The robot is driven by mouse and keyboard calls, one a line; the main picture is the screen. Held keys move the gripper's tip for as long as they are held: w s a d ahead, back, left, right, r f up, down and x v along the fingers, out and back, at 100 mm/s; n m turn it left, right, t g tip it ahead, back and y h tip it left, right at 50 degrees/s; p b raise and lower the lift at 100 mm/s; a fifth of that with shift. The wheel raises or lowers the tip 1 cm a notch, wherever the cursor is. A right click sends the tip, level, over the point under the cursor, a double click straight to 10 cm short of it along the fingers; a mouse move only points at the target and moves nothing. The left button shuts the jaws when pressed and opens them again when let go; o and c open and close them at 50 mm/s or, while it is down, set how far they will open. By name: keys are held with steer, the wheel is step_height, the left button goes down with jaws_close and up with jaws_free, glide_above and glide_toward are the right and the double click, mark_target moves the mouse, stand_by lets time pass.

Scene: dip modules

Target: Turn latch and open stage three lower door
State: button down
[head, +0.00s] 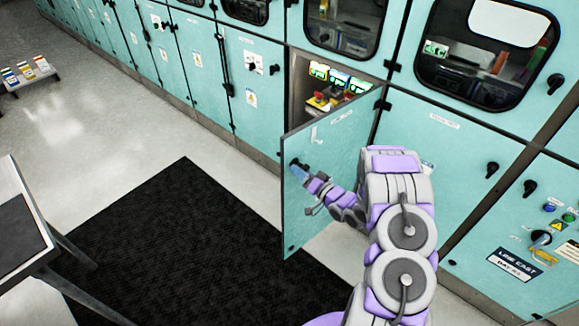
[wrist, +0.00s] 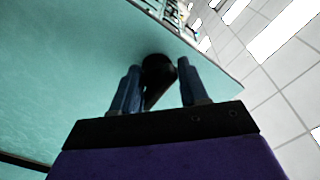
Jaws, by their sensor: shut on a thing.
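The stage three lower door (head: 328,158) is a teal panel that stands swung out from the cabinet row in the head view, hinged at its right side. Its black latch (head: 297,163) is near the door's free left edge. My gripper (head: 301,172) is at the latch. In the wrist view the two blue fingers of my gripper (wrist: 157,85) stand on either side of the black latch (wrist: 158,72), shut on it, close to the teal door face (wrist: 70,75). The finger contact is partly hidden in the head view.
The open compartment (head: 305,88) shows lit green displays and a red-and-yellow part. Other teal doors (head: 430,150) beside it are shut. A black mat (head: 170,240) covers the floor in front. A table (head: 30,240) stands at the left, and a small rack (head: 28,73) farther back.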

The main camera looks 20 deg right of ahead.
steer(key=s+d+r+n+y, duration=0.1)
steer(key=s+d, duration=0.3)
steer(key=shift+s+d, duration=0.1)
stand_by(0.4)
steer(key=c, duration=1)
jaws_free()
steer(key=shift+c, duration=0.2)
steer(key=shift+o, duration=1.3)
steer(key=shift+d+f, duration=0.15)
steer(key=shift+d, duration=0.25)
steer(key=shift+d+f+g+y, duration=0.15)
steer(key=shift+d+g+y, duration=0.05)
steer(key=shift+g+y, duration=0.1)
steer(key=s+a+p+v, duration=0.1)
steer(key=v, duration=1.5)
steer(key=shift+s+a, duration=0.15)
steer(key=shift+a, duration=0.15)
